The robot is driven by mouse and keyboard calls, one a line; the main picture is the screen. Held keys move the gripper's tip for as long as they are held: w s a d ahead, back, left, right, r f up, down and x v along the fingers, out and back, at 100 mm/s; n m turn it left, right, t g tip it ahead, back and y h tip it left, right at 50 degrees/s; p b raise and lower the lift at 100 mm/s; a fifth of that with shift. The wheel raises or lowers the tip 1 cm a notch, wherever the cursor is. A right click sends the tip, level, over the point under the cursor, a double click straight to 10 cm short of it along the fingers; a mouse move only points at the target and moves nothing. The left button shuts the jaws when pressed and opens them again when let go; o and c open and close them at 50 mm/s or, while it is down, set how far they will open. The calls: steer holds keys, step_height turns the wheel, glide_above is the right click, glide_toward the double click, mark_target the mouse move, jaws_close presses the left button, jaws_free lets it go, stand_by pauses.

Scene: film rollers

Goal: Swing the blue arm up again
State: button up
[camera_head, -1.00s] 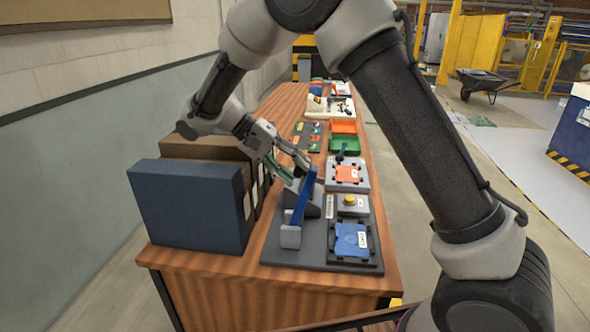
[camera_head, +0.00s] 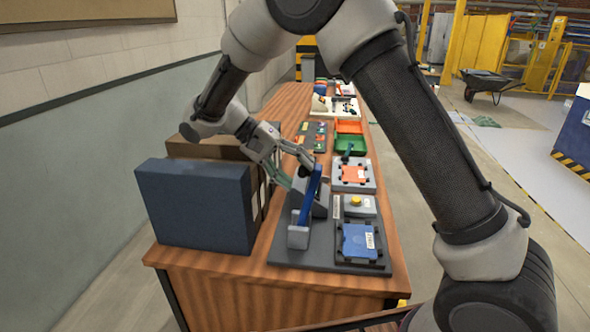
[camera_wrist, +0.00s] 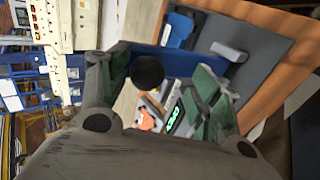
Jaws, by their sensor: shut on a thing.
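The blue arm (camera_head: 309,195) is a flat bar on a grey stand on the dark base plate (camera_head: 277,246). It stands tilted, its top leaning slightly right and away, with a grey block (camera_head: 298,237) at its lower near end. My gripper (camera_head: 300,172) is at the upper part of the bar, on its left side, and is shut on it. In the wrist view my gripper's fingers (camera_wrist: 160,85) flank a black round knob (camera_wrist: 147,72), with the dark blue bar (camera_wrist: 165,59) behind it. The exact contact is hidden.
A blue box file (camera_head: 195,208) and brown ones stand close on the left. To the right are a blue card (camera_head: 358,241) in a holder, a yellow button (camera_head: 356,201) and an orange card (camera_head: 354,173). Green and orange trays (camera_head: 350,143) lie further back.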

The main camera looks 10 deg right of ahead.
step_height(320, 180, up, 10)
stand_by(0.6)
steer(key=s+d+r+n+t+y, duration=0.1)
steer(key=s+d+r+y, duration=0.2)
steer(key=d, duration=0.4)
steer(key=s+d+r+y, duration=0.2)
steer(key=s+d, duration=0.2)
steer(key=d, duration=0.4)
steer(key=s+d+f+n+t+y, duration=0.1)
steer(key=s+d+t+y, duration=0.1)
steer(key=s+d, duration=0.3)
steer(key=s+d+f+n+t+y, duration=0.1)
steer(key=s+d+t, duration=0.3)
steer(key=s, duration=0.6)
steer(key=shift+d+f+n+y, duration=0.3)
steer(key=shift+d+f+y, duration=0.15)
steer(key=shift+f+y, duration=0.3)
steer(key=shift+s, duration=0.1)
